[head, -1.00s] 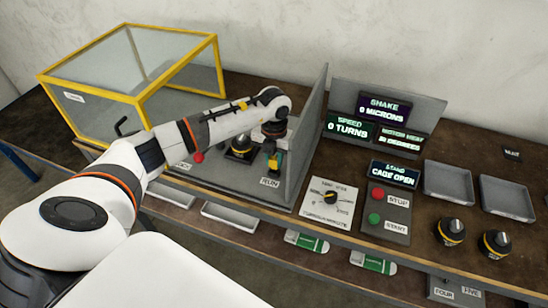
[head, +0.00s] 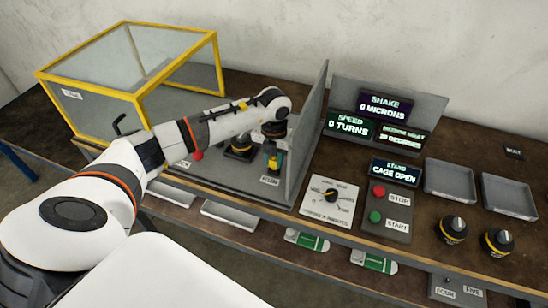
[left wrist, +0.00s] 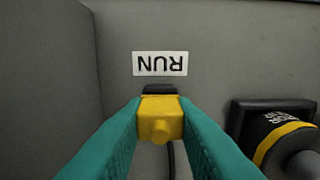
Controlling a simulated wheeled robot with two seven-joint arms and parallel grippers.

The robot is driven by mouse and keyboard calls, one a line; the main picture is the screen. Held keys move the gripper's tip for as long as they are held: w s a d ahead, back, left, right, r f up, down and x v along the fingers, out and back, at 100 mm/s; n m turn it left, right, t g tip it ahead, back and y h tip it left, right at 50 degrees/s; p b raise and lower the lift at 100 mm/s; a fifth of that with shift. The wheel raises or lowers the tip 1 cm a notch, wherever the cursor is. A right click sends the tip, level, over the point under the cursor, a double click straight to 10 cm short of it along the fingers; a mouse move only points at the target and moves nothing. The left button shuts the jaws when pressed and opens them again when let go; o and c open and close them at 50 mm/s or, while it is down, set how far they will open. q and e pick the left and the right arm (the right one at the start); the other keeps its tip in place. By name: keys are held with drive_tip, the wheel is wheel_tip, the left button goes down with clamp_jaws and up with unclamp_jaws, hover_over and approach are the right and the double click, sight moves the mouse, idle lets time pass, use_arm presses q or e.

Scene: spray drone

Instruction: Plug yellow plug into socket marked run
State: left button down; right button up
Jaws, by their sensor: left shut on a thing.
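My left gripper (head: 274,158) is at the right end of the grey tray, beside the upright grey panel. In the left wrist view its teal fingers (left wrist: 160,135) are shut on the yellow plug (left wrist: 160,118). The plug's front end meets a dark block (left wrist: 161,89), likely the socket, just before the RUN label (left wrist: 160,64). I cannot tell how deep the plug sits. A dark cable (left wrist: 171,160) hangs below the plug. The RUN label also shows in the head view (head: 270,181). My right gripper is not in view.
A black, yellow-banded device (left wrist: 275,135) stands close on the right in the left wrist view. The grey panel (head: 308,135) rises beside the gripper. A yellow-framed clear cage (head: 135,85) stands at left. The control box with STOP and START buttons (head: 387,208) is at right.

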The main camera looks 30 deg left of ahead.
sight(274, 159)
use_arm(q)
drive_tip(key=shift+f+b, duration=0.5)
drive_tip(key=shift+f, duration=0.25)
drive_tip(key=c, duration=1.1)
unclamp_jaws()
drive_tip(key=shift+r, duration=0.1)
wheel_tip(274, 159, up, 12)
drive_tip(key=b, duration=0.2)
